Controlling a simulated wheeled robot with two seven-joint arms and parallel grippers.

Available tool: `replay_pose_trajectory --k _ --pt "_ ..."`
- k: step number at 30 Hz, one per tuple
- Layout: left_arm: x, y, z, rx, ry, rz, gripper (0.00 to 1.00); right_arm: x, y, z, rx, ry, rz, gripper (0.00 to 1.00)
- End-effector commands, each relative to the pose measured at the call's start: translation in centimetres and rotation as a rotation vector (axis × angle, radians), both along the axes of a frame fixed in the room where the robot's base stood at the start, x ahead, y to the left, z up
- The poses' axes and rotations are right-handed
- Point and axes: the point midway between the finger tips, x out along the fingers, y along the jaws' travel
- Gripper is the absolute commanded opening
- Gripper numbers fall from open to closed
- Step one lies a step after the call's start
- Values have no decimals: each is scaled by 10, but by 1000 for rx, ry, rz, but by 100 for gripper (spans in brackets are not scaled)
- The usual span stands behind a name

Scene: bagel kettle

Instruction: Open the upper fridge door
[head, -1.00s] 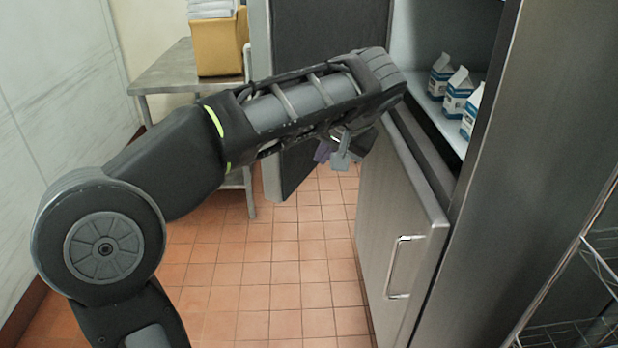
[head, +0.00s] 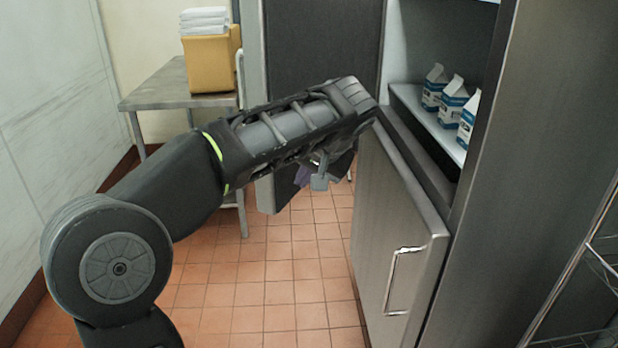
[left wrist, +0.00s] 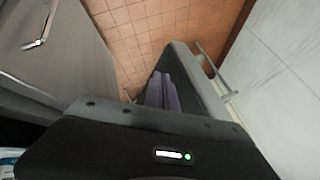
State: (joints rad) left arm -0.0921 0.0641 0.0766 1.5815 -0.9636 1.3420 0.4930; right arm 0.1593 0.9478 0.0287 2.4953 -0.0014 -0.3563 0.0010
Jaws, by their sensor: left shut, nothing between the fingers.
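The upper fridge door (head: 325,48) stands swung open to the left in the head view, its dark inner face showing and its pale edge facing me. The open upper compartment (head: 440,45) shows to its right. My left gripper (head: 318,178) is shut and empty in front of the lower part of the door's inner side; whether it touches the door cannot be told. In the left wrist view, its purplish fingers (left wrist: 163,92) are beside the door (left wrist: 195,75), whose handle (left wrist: 213,70) is on the far side. My right gripper is not in view.
The closed lower fridge door (head: 385,240) has a metal handle (head: 398,280). Milk cartons (head: 452,100) stand on the shelf. A steel table (head: 155,88) with a yellow bin (head: 208,65) is behind the door. A wire rack (head: 585,275) is at right. Tiled floor (head: 265,275) is clear.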

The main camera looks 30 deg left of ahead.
Motion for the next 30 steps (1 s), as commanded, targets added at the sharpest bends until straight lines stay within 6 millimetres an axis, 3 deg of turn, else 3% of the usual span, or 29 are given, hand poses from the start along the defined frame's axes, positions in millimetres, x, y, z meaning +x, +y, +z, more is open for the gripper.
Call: replay_pose_trajectory --k 5,12,30 --pt "11 20 -27 1 4 3 0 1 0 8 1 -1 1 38" --pt "7 52 -25 0 0 2 0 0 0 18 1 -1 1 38" --pt "6 60 -26 0 -1 -5 0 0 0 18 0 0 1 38"
